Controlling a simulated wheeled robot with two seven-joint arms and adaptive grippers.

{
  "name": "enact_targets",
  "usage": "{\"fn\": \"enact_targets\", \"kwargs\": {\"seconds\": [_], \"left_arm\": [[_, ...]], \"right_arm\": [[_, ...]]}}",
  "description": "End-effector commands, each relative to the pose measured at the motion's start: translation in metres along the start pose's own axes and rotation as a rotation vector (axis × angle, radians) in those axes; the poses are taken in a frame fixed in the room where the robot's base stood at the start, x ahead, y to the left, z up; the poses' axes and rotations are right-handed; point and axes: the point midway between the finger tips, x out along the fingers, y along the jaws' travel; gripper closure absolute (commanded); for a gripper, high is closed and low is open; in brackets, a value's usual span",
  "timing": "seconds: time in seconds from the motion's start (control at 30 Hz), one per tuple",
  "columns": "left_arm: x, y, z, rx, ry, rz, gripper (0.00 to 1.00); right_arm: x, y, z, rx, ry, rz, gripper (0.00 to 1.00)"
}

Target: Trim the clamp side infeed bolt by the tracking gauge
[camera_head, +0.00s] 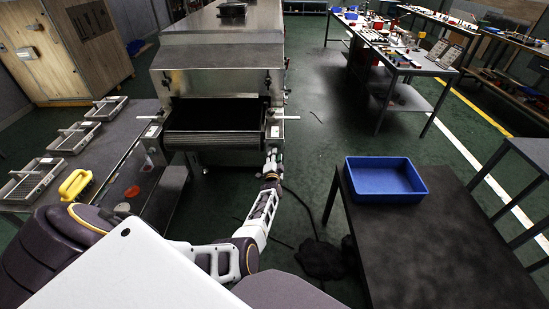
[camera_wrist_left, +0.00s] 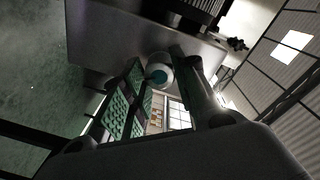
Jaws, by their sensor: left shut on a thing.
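The tunnel dryer (camera_head: 222,55) stands ahead with its dark infeed belt (camera_head: 213,120) facing me. My left gripper (camera_head: 272,161) is at the right front corner of the infeed, low beside the belt. In the left wrist view the gripper (camera_wrist_left: 158,88) has its fingers on both sides of a small round pale and teal end, which I take to be the infeed bolt (camera_wrist_left: 158,69). It is shut on this bolt; the fingers hide part of it. A small pale fitting (camera_head: 286,117) sticks out just above, but I cannot tell whether it is the tracking gauge. My right gripper is out of view.
A grey side table (camera_head: 112,150) at left holds several metal frames and a yellow-handled item (camera_head: 75,184). A dark table (camera_head: 440,250) at right holds a blue bin (camera_head: 385,180). Dark cables (camera_head: 300,225) lie on the floor between.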

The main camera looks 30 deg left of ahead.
Motion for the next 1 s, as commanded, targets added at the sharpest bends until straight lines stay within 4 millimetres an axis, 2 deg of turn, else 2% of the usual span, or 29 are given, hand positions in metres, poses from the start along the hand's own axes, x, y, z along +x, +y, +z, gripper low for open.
{"fn": "enact_targets", "kwargs": {"seconds": [0.17,0.2,0.37,0.77,1.0], "left_arm": [[0.0000,0.0008,-0.0024,-0.001,0.003,0.001,0.95],[0.0000,0.0008,-0.0024,-0.001,0.003,0.001,0.69],[0.0001,0.0005,-0.0018,-0.002,0.002,0.001,0.49],[0.0000,0.0002,-0.0004,-0.009,0.001,0.000,0.49],[0.0001,0.0004,0.0002,-0.076,0.006,-0.001,0.49]], "right_arm": [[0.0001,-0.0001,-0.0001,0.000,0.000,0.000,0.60],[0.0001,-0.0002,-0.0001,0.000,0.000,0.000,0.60],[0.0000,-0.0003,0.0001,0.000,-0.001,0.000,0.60],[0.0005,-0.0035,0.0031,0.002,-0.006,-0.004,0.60],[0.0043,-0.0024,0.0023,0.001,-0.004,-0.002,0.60]]}}
